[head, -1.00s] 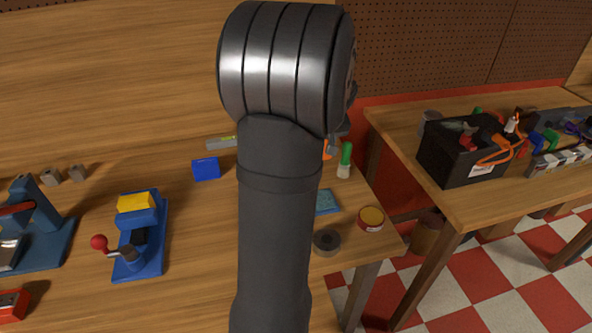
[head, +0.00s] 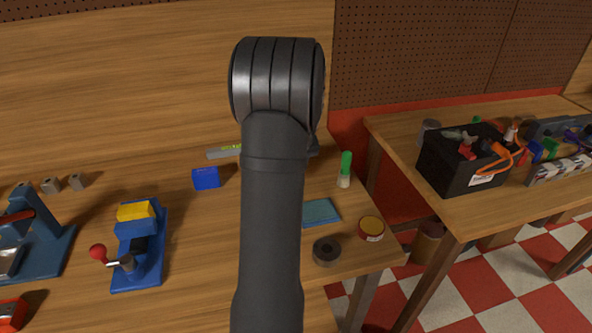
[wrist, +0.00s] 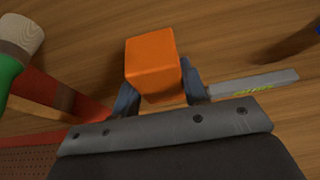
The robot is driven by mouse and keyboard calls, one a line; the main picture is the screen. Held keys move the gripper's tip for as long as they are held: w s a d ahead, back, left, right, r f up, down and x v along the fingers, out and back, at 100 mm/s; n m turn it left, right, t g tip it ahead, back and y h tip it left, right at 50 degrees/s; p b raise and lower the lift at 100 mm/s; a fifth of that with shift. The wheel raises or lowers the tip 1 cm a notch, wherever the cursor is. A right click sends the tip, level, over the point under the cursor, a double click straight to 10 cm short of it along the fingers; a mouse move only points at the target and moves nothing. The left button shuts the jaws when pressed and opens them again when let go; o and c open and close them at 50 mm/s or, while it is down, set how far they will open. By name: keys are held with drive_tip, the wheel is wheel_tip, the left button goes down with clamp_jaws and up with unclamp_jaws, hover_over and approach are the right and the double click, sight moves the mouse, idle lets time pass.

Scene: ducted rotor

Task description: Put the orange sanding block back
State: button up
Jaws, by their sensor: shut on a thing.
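The orange sanding block (wrist: 152,66) shows large in the wrist view, between the fingers of my gripper (wrist: 158,88). My gripper is shut on it and holds it over the wooden bench (wrist: 215,30). I cannot tell how high the block is above the bench. In the head view my own arm hides both the gripper and the block.
A grey bar with yellow-green lettering (wrist: 252,84) lies right of the block. A green-topped bottle (head: 345,168), teal pad (head: 320,212), dark ring (head: 326,251), round tin (head: 371,228) and blue block (head: 206,178) stand around my arm. A blue tool with yellow block (head: 140,240) is left.

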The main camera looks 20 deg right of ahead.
drive_tip(key=shift+f, duration=1.7)
drive_tip(key=shift+f, duration=0.15)
drive_tip(key=o, duration=1)
drive_tip(key=v, duration=1.2)
